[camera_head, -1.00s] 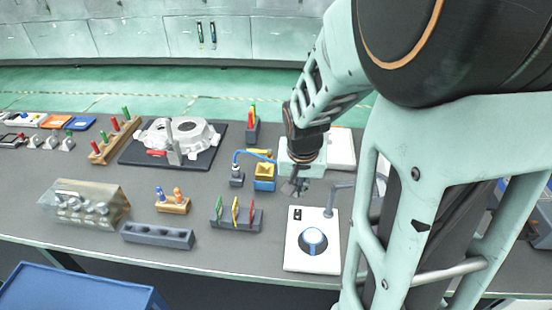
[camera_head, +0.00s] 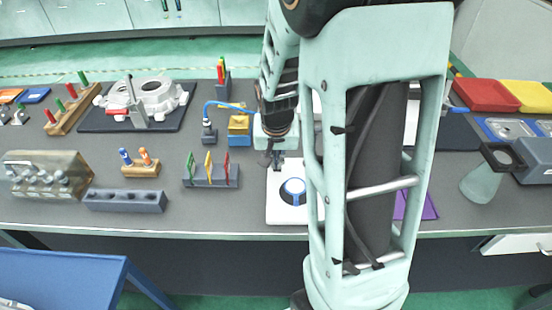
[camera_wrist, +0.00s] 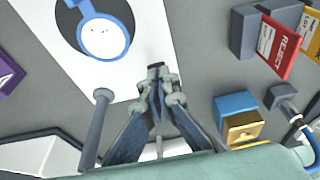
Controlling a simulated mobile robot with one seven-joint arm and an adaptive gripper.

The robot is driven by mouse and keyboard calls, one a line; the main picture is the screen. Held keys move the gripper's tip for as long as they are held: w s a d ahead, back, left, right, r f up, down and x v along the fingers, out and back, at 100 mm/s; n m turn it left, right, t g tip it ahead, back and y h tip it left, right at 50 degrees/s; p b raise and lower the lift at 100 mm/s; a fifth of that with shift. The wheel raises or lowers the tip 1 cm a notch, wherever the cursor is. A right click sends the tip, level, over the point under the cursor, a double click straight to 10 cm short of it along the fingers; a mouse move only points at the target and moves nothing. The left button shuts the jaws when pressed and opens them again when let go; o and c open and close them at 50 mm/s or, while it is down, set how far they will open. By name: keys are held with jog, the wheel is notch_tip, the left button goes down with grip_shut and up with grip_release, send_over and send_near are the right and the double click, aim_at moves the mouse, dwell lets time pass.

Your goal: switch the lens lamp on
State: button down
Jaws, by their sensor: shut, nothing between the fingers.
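The lens lamp has a white base plate (camera_head: 280,215) at the front of the bench, with a blue-ringed round lens (camera_head: 292,191) above a dark disc. In the wrist view the lens (camera_wrist: 103,38) is at the upper left and the lamp's grey post (camera_wrist: 97,130) is left of my fingers. My gripper (camera_wrist: 157,85) is shut and empty, its tips over the plate's edge area. A small dark piece (camera_wrist: 155,66), perhaps the switch, shows right at the fingertips; I cannot tell whether they touch. In the head view my gripper (camera_head: 277,158) is at the plate's back edge. My arm hides the plate's right side.
A rack with coloured tags (camera_head: 210,175) stands left of the lamp. Behind it are a yellow and blue block (camera_head: 239,130) and a blue-cabled plug (camera_head: 209,132). A purple sheet (camera_head: 425,207) lies to the right.

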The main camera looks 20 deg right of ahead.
jog(key=shift+f, duration=0.15)
jog(key=shift+s+f+b, duration=0.2)
jog(key=shift+f+b, duration=0.35)
jog(key=shift+b, duration=0.1)
jog(key=shift+r, duration=0.2)
jog(key=shift+w+d+r+p, duration=0.15)
jog(key=shift+w+p, duration=0.05)
jog(key=shift+w, duration=0.15)
jog(key=shift+w+d+r+p, duration=0.1)
jog(key=shift+w+r+p, duration=0.05)
jog(key=shift+w, duration=0.2)
